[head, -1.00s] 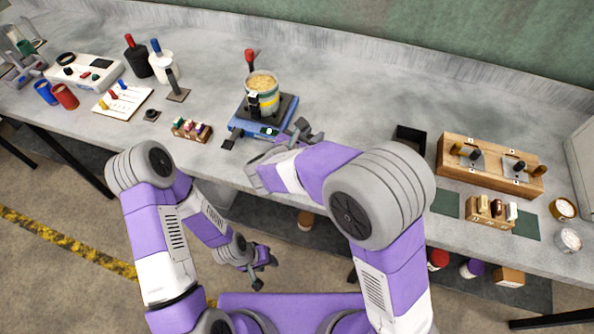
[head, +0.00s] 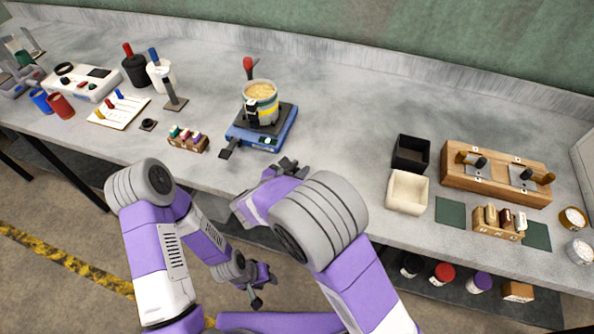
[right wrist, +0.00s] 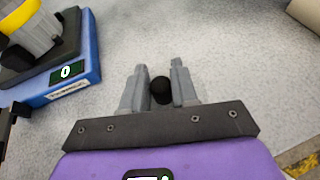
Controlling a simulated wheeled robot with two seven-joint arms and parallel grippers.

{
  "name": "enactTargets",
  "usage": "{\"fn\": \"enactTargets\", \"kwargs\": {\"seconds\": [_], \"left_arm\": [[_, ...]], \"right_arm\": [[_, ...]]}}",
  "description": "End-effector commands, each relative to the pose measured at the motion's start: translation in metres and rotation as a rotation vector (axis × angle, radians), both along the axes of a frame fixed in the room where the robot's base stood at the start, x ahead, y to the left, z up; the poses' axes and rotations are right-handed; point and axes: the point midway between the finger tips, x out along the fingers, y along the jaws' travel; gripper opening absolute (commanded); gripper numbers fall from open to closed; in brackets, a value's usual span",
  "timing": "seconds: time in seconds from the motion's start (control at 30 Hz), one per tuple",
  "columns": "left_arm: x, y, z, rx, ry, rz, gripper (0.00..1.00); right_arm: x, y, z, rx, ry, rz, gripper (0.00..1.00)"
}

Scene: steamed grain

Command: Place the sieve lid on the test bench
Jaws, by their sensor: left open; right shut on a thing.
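My right gripper (head: 292,166) is over the front part of the test bench (head: 340,105), in front of the blue device. In the right wrist view it (right wrist: 160,88) is shut on a small round black knob (right wrist: 161,91). No lid plate shows around the knob, so I cannot tell for sure that this is the sieve lid. The steel pot (head: 261,102) with a yellow band is open at the top and shows pale grain. It stands on the blue device (head: 285,140). My left gripper (head: 258,284) is open and empty, low in front of the bench.
A black box (head: 410,154) and a cream box (head: 407,192) stand right of my right gripper. A wooden block (head: 495,175) stands farther right. A small rack (head: 188,141) and a white board (head: 118,108) are on the left. Bare bench lies between the device and the boxes.

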Motion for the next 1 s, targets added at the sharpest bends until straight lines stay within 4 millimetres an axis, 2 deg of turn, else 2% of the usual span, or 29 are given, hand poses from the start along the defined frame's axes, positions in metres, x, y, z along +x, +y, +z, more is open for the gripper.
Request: {"fn": "enactTargets", "kwargs": {"seconds": [0.3, 0.33, 0.5, 0.87, 1.0], "left_arm": [[0.0, 0.0, -0.002, 0.0, 0.0, 0.0, 0.43], [0.0, 0.0, -0.002, 0.0, 0.0, 0.0, 0.43], [0.0, 0.0, -0.001, 0.0, 0.0, 0.0, 0.43], [0.0, 0.0, 0.003, 0.0, 0.0, 0.0, 0.43], [0.0, 0.0, 0.007, 0.0, 0.0, 0.0, 0.43]], "right_arm": [[0.0, 0.0, -0.002, 0.001, -0.002, 0.001, 0.0], [0.0, 0.0, -0.003, 0.001, -0.001, 0.001, 0.3], [0.0, 0.0, -0.002, 0.001, -0.001, 0.001, 0.54], [0.0, 0.0, 0.004, 0.002, -0.001, 0.0, 0.54], [-0.017, 0.013, 0.012, 0.003, -0.002, 0.005, 0.54]]}}
